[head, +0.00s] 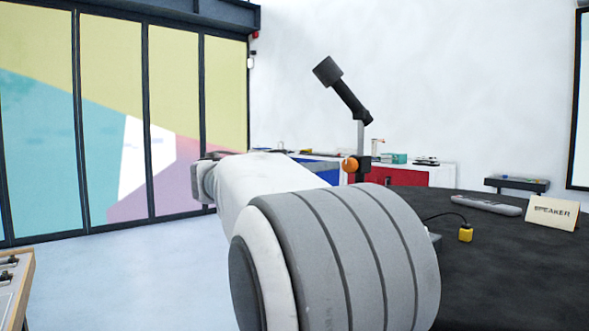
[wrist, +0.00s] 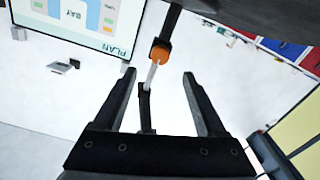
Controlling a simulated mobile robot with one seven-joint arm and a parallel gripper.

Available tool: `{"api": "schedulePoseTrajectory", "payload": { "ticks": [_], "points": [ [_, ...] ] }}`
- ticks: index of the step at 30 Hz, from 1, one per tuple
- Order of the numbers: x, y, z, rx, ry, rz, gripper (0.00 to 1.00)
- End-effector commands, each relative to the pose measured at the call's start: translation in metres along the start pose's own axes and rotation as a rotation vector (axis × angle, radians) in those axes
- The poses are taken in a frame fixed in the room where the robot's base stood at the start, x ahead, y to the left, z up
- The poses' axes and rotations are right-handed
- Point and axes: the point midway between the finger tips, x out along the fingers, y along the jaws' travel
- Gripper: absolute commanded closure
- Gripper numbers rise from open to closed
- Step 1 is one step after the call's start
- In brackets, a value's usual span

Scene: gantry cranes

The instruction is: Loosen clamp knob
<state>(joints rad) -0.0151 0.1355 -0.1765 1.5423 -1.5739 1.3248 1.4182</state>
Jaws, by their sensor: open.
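The orange clamp knob (head: 349,164) sits on the black clamp body of an upright stand beside the dark table. A thin silver rod (head: 360,135) rises from the clamp to a tilted black arm with a thick black head (head: 327,71). In the wrist view the orange knob (wrist: 160,54) appears just past the fingertips, between them in the picture. My gripper (wrist: 158,76) is open, with nothing held. The silver rod and black arm show between the fingers; their depth is hard to tell. My arm hides the gripper in the head view.
The dark table (head: 520,275) carries a SPEAKER card (head: 552,213), a grey handheld device (head: 486,205) and a yellow block (head: 465,233) on a cable. A workbench with red and blue fronts (head: 400,177) stands behind. Pale floor is open at left.

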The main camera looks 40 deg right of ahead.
Motion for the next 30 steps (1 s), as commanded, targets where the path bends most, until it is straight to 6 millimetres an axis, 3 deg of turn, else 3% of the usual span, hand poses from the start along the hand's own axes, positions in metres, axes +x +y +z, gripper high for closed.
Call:
{"api": "schedulePoseTrajectory", "payload": {
  "ticks": [6, 12, 25, 30],
  "points": [
    [0.048, 0.001, 0.001, -0.002, -0.001, 0.004, 0.27],
    [0.076, 0.0, 0.0, 0.0, -0.001, 0.002, 0.27],
    [0.086, 0.0, 0.0, -0.001, -0.001, 0.0, 0.27],
    [0.086, 0.0, 0.0, -0.001, -0.001, 0.0, 0.55]
  ]
}}
